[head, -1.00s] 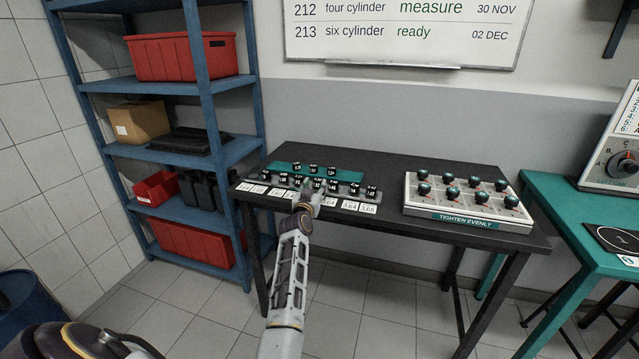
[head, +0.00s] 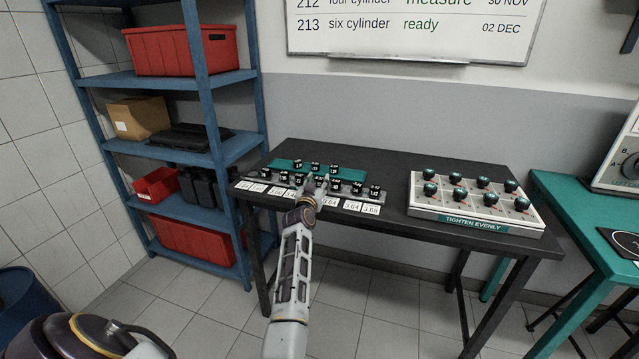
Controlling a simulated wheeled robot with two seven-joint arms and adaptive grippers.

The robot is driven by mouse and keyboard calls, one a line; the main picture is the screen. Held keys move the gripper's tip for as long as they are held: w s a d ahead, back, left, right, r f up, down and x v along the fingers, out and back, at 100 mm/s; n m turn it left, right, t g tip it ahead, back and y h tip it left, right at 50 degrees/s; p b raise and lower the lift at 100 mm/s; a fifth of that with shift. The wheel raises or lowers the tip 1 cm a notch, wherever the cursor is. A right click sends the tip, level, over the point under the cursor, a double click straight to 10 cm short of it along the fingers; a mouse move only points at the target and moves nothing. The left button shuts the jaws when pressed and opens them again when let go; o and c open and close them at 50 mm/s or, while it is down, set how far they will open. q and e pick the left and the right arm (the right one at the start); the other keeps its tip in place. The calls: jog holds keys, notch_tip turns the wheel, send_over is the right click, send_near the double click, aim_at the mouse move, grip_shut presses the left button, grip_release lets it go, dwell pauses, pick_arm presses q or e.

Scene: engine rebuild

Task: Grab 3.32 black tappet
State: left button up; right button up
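Several small black tappets with white number marks stand on the dark table. Some are in a row in a grey rack (head: 345,195) behind white number cards, and a few, such as one tappet (head: 315,167), stand on a teal mat (head: 284,164) behind. The numbers on the tappets are too small to read, so I cannot tell which is 3.32. My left gripper (head: 313,184) is over the middle of the rack, among the tappets. Its fingers are too small and partly hidden to tell if they are open or shut. My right gripper is not in view.
A white tray of dark knobs (head: 423,203) marked "TIGHTEN EVENLY" stands at the right of the dark table (head: 385,160). A blue shelf (head: 180,151) with red bins is at the left. A teal table (head: 566,205) is at the right.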

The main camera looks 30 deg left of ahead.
pick_arm(q)
jog(key=c, duration=0.4)
jog(key=shift+c, duration=0.9)
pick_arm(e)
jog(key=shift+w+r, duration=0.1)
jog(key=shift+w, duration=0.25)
pick_arm(q)
jog(key=shift+r, duration=0.2)
jog(key=shift+r, duration=0.2)
notch_tip(320, 180, up, 9)
jog(key=p, duration=0.2)
jog(key=shift+r, duration=0.15)
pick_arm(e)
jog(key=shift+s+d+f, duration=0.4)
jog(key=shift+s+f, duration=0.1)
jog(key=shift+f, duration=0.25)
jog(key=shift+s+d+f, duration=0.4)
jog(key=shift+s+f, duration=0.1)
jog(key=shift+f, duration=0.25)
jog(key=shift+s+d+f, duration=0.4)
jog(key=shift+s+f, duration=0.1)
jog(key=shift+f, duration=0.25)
